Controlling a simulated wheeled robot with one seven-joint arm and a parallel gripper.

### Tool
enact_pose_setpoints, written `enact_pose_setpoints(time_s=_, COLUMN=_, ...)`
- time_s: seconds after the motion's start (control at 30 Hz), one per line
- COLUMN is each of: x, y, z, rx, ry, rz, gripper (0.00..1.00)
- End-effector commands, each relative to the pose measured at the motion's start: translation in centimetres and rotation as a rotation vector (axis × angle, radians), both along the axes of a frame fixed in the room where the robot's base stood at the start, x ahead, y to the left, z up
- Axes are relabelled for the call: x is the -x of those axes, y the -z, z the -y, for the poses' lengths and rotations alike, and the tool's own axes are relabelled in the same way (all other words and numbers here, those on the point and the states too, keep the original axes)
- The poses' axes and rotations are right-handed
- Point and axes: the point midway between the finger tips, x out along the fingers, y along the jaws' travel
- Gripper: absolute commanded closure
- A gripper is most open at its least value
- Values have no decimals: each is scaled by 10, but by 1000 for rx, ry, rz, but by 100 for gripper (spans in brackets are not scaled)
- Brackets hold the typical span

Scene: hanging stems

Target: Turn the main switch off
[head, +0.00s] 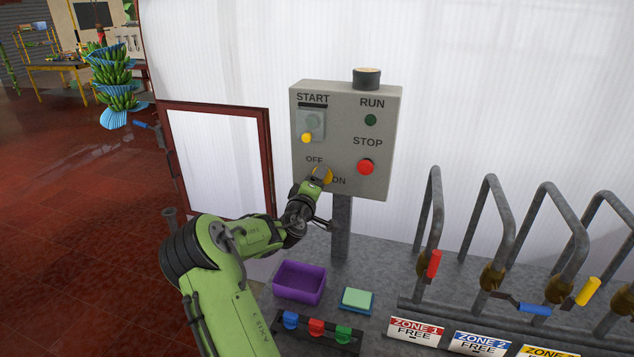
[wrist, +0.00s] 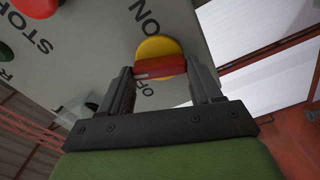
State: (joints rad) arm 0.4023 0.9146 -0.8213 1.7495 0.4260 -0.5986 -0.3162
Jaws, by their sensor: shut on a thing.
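The main switch shows in the head view as a yellow disc (head: 322,174) low on the grey control box (head: 341,97), between the OFF and ON labels. In the wrist view it is a yellow disc (wrist: 158,47) with a red handle bar (wrist: 160,67) across it. My gripper (wrist: 161,74) is shut on the red handle, one finger at each end of it. In the head view my gripper (head: 317,182) covers part of the switch and its handle. I cannot tell which label the handle points to.
The box also carries a covered START button (head: 312,123), a green RUN lamp (head: 371,120) and a red STOP button (head: 366,167). Below are a purple bin (head: 300,282), a green-topped block (head: 357,300) and bent pipes with coloured valve handles (head: 434,264). Banana stems hang at far left.

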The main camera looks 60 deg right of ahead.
Motion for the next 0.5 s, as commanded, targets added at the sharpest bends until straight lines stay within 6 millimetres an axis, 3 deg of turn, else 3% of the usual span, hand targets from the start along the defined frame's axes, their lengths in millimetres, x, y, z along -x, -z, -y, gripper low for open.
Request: enact_pose_setpoints(time_s=0.5, x=-1, y=2, z=0, rx=44, ry=-1, rz=-306, gripper=67)
